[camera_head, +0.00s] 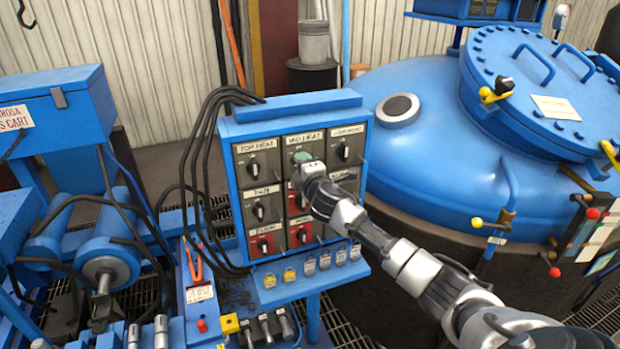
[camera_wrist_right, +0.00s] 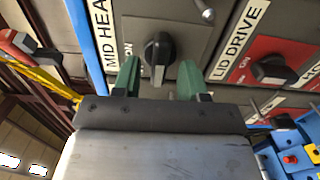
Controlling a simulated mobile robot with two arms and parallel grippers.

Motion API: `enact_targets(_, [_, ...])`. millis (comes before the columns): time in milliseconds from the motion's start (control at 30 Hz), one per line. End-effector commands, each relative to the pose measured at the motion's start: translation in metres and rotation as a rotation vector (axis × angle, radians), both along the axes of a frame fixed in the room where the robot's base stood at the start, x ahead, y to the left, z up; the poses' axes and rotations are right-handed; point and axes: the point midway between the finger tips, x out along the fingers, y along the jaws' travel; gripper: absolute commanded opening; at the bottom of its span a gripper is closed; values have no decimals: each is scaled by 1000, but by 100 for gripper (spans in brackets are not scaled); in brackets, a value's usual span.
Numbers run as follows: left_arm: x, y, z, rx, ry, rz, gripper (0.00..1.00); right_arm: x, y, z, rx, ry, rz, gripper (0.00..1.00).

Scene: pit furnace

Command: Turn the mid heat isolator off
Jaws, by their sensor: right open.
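The mid heat isolator is a black rotary knob (camera_wrist_right: 158,52) on a dark grey plate, beside a label reading "MID HEA". In the right wrist view "ON" stands to its left and its grip runs roughly up and down. My right gripper (camera_wrist_right: 159,78) has green fingers, spread open, one on each side of the knob's lower end. Contact cannot be told. In the head view my right gripper (camera_head: 301,160) is at the panel's top middle switch, below the "MID HEAT" label (camera_head: 305,137), and hides the knob. My left gripper is not in view.
The blue switch panel (camera_head: 291,109) holds several close-set knobs: the top heat knob (camera_head: 254,169) to the left, a red-plated lid drive knob (camera_wrist_right: 272,69) nearby. Padlocks (camera_head: 290,275) hang below. A large blue vessel (camera_head: 430,150) stands right, a blue cart (camera_head: 55,85) left.

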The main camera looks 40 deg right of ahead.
Motion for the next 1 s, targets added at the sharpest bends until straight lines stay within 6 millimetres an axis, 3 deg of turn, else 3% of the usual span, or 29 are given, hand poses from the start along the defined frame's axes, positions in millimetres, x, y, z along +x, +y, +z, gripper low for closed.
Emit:
enact_targets(300, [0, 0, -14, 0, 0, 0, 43, -56, 14, -3, -2, 1, 3, 43])
enact_targets(500, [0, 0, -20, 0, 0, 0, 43, -82, 20, -2, -2, 1, 2, 43])
enact_targets(1000, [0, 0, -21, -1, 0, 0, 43, -92, 22, 0, -1, 1, 1, 43])
